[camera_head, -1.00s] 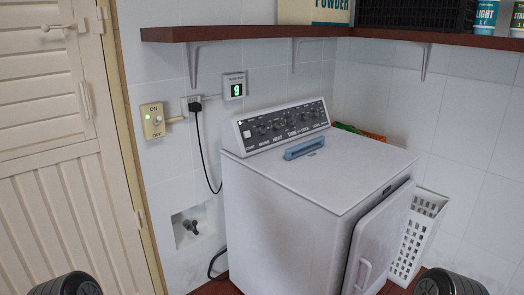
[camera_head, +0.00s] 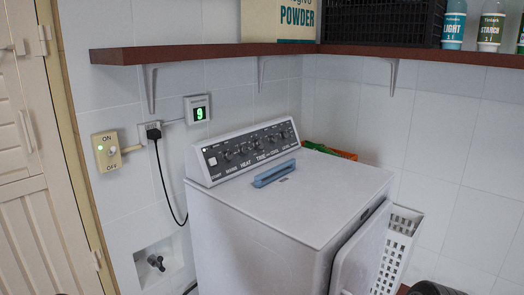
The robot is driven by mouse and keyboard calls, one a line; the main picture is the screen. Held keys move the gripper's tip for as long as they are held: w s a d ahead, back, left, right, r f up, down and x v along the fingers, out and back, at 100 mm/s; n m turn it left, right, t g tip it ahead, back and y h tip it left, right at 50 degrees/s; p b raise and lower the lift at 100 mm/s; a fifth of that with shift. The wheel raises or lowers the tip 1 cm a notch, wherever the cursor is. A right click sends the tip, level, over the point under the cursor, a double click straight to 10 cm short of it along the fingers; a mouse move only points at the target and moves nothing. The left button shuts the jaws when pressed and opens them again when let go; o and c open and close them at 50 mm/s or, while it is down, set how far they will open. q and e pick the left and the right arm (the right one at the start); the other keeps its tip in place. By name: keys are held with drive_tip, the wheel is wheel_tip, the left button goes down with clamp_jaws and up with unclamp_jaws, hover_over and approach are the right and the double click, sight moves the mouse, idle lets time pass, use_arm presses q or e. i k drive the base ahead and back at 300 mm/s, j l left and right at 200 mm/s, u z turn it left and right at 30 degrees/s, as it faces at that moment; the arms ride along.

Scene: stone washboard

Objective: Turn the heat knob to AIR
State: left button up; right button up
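The dryer (camera_head: 300,200) is a white machine with a slanted dark control panel (camera_head: 250,149) at its back edge. The heat knob (camera_head: 237,150) is a small dark knob in the panel's row, above the HEAT label. The knob's pointer and the AIR mark are too small to read. Neither gripper shows, and nothing touches the panel. A dark rounded part of mine is at the bottom right edge.
A blue bar-shaped object (camera_head: 274,173) lies on the dryer top. The dryer door (camera_head: 360,250) stands open at the front, with a white basket (camera_head: 399,247) beside it. A brown shelf (camera_head: 200,51) overhangs the panel. A wall switch (camera_head: 107,151) is on the left.

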sight(241, 150)
drive_tip(key=i+l+z, duration=0.2)
drive_tip(key=i+l, duration=0.95)
